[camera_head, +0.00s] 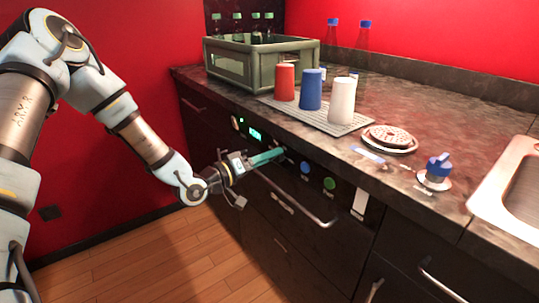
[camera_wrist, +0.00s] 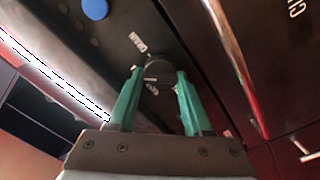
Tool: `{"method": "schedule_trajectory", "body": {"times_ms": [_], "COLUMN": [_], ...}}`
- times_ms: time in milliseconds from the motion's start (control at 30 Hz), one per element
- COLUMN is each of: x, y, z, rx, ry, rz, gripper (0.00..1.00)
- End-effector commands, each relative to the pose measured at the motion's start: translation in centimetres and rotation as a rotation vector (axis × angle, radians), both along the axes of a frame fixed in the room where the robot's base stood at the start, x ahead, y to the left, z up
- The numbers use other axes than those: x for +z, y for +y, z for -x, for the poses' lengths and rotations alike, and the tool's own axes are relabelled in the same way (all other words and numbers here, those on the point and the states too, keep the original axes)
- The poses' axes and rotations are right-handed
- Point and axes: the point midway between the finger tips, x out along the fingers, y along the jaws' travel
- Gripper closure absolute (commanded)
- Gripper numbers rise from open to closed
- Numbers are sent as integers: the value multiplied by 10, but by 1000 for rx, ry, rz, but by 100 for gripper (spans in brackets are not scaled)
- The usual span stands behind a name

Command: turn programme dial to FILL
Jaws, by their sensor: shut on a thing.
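The programme dial (camera_wrist: 156,66) is a dark round knob on the black front panel, between my teal fingertips in the wrist view. My gripper (camera_wrist: 159,72) is shut on it, one finger on each side. In the head view my gripper (camera_head: 278,153) reaches the panel just right of the lit green display (camera_head: 255,134), and its fingers cover most of the dial. Small white labels (camera_wrist: 137,42) sit around the dial; their words, including any FILL mark, are too small to read. The dial's pointer is not clear.
A blue button (camera_head: 305,167) and a green button (camera_head: 329,183) sit right of the dial. A bar handle (camera_head: 300,203) runs below. Above on the counter stand a crate (camera_head: 228,65), red, blue and white cups on a drain mat (camera_head: 350,126), and a sink (camera_head: 490,195).

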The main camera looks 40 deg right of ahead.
Motion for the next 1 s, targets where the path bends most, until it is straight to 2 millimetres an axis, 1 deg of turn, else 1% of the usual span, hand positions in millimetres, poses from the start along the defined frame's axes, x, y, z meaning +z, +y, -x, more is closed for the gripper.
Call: {"method": "schedule_trajectory", "body": {"times_ms": [200,400,967,1000], "x": [0,-1,-1,-2], "y": [0,1,1,1], "z": [-1,-1,-1,-1], "rx": [1,1,1,1], "ry": [126,190,218,218], "rz": [-8,-11,-14,-14], "gripper": [100,100,100,47]}}
